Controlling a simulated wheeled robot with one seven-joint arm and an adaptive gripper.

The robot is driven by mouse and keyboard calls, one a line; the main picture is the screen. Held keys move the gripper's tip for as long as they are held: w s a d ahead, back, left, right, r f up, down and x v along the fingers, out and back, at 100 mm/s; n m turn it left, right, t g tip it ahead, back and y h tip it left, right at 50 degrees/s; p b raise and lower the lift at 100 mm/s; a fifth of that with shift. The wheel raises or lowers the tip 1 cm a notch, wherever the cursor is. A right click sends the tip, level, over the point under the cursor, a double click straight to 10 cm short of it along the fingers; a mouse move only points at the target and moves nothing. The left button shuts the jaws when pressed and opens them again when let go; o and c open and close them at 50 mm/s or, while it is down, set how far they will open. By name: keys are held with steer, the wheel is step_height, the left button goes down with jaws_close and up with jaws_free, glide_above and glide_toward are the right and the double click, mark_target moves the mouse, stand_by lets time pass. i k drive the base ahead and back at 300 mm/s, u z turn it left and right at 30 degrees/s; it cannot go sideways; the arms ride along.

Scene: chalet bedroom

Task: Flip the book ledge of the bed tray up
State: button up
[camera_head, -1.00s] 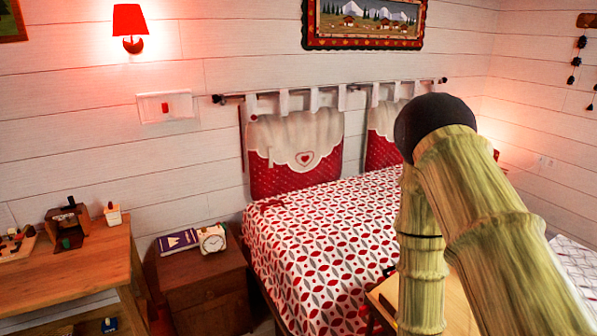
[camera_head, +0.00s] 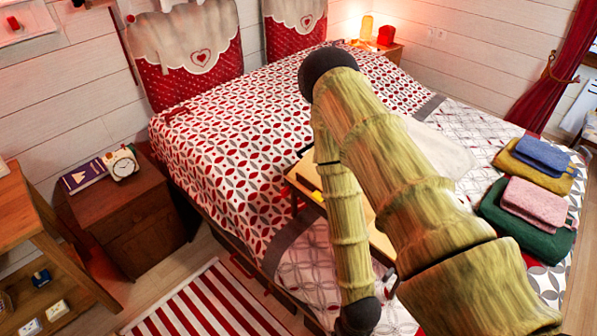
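The bed tray (camera_head: 303,187) is a light wooden piece standing on the bed, mostly hidden behind my arm. Only its left edge and a bit of its top to the right of my forearm show. Its book ledge cannot be made out. My arm, with a bark-like yellow-green surface, crosses the middle and right of the view and bends down toward the lower middle. My gripper is not visible; the arm runs down to a dark joint at the bottom edge.
The bed (camera_head: 225,150) has a red-patterned cover. Folded clothes (camera_head: 535,195) lie at its right. A nightstand (camera_head: 130,205) with a clock (camera_head: 122,164) and a purple book (camera_head: 83,176) stands left. A striped rug (camera_head: 205,305) covers the floor in front.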

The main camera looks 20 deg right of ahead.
mark_target(316, 194)
steer(key=z, duration=1.2)
steer(key=k, duration=0.95)
steer(key=u, duration=1.4)
